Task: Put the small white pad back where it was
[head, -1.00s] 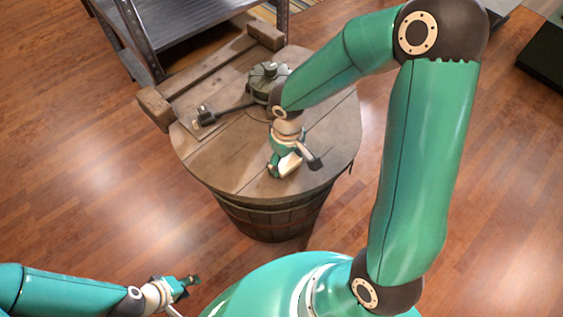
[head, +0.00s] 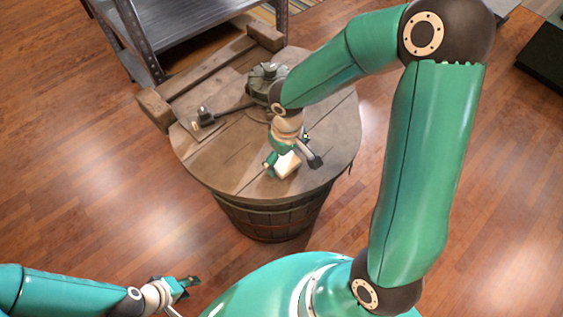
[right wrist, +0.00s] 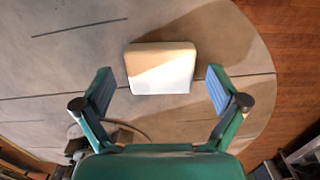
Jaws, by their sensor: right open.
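The small white pad (head: 287,165) lies on the round wooden barrel top (head: 222,168), toward its front edge. In the right wrist view the pad (right wrist: 161,68) lies between and just beyond the fingertips, partly in shadow. My right gripper (head: 290,164) is above the barrel top, pointing down at the pad. In the right wrist view my right gripper (right wrist: 160,84) has its fingers wide apart, one on each side of the pad, with gaps to both. My left gripper (head: 191,283) is low at the left, away from the barrel; its finger opening is unclear.
A dark device with a long handle (head: 232,111) stands on the barrel's back part. A wooden beam frame (head: 213,77) lies behind it. A grey metal shelf (head: 190,40) stands at the back left. The front left of the barrel top is clear.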

